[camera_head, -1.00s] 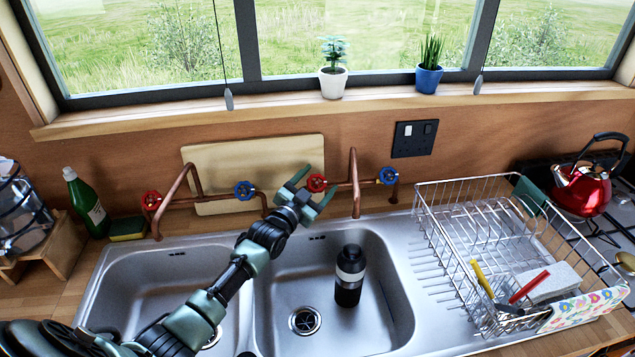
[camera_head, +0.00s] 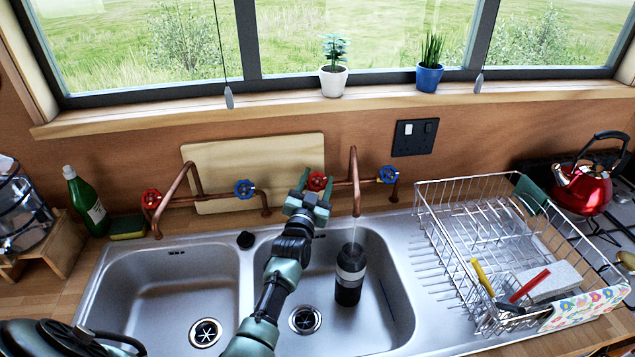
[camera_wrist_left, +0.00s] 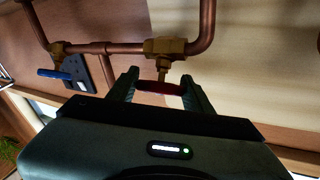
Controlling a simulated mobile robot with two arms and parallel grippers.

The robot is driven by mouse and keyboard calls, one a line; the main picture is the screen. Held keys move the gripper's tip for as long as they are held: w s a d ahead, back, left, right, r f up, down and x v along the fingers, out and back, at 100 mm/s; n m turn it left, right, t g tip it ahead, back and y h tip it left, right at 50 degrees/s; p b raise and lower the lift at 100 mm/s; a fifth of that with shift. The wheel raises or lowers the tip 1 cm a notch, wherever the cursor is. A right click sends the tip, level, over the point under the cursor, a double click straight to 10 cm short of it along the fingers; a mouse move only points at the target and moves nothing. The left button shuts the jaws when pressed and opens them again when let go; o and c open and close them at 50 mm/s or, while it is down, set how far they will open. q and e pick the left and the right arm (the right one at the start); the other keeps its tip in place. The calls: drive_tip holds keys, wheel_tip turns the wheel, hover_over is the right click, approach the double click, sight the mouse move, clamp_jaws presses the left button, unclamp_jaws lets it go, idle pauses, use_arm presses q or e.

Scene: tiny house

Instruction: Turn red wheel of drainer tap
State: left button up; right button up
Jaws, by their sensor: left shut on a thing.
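The copper drainer tap (camera_head: 355,170) stands behind the right basin, with a red wheel (camera_head: 317,181) on its left and a blue wheel (camera_head: 389,175) on its right. My left gripper (camera_head: 312,190) is shut on the red wheel. In the left wrist view the red wheel (camera_wrist_left: 158,88) lies edge-on between the two fingers of my left gripper (camera_wrist_left: 160,82), below a brass valve. A thin pale stream seems to fall from the spout towards a black bottle (camera_head: 350,285) standing in the right basin. My right gripper is not in view.
A second copper tap with red (camera_head: 151,199) and blue (camera_head: 245,189) wheels stands to the left. A cutting board (camera_head: 230,165) leans on the wall behind. A wire dish rack (camera_head: 480,220) stands right of the basins. The left basin (camera_head: 160,290) is empty.

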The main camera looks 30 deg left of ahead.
sight(316, 183)
use_arm(q)
drive_tip(key=shift+r+n+y, duration=0.15)
drive_tip(key=shift+n+y, duration=0.55)
drive_tip(key=shift+y, duration=0.1)
drive_tip(key=o, duration=1.3)
drive_tip(key=shift+o, duration=0.2)
drive_tip(key=p+v, duration=0.3)
drive_tip(key=v, duration=0.3)
drive_tip(key=shift+s+d+r+p, duration=0.1)
drive_tip(key=shift+s+p, duration=0.25)
drive_tip(key=shift+s+d, duration=0.2)
drive_tip(key=shift+s, duration=0.3)
